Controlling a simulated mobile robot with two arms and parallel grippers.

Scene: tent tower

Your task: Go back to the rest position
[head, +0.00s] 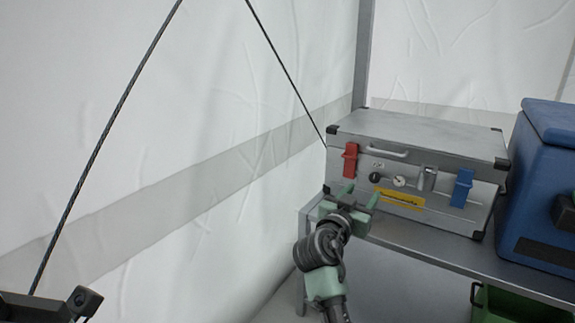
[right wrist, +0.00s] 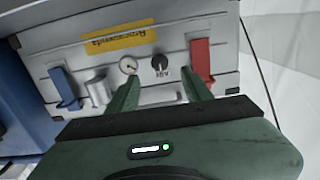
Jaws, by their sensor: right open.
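My right gripper (head: 361,194) is in front of the lower left part of a silver metal case (head: 420,137). Its two green fingers are apart with nothing between them. In the right wrist view the open fingers (right wrist: 161,84) point at the case front, near a round gauge (right wrist: 128,65) and a black knob (right wrist: 160,63). Whether the fingertips touch the case cannot be told. My left gripper does not show.
The case stands on a grey metal shelf (head: 480,262). It has a red latch (head: 350,160), a blue latch (head: 462,188) and a yellow label (head: 400,198). A blue box (head: 540,185) stands to its right. A green crate (head: 515,306) sits below. White tent walls and dark cables are left.

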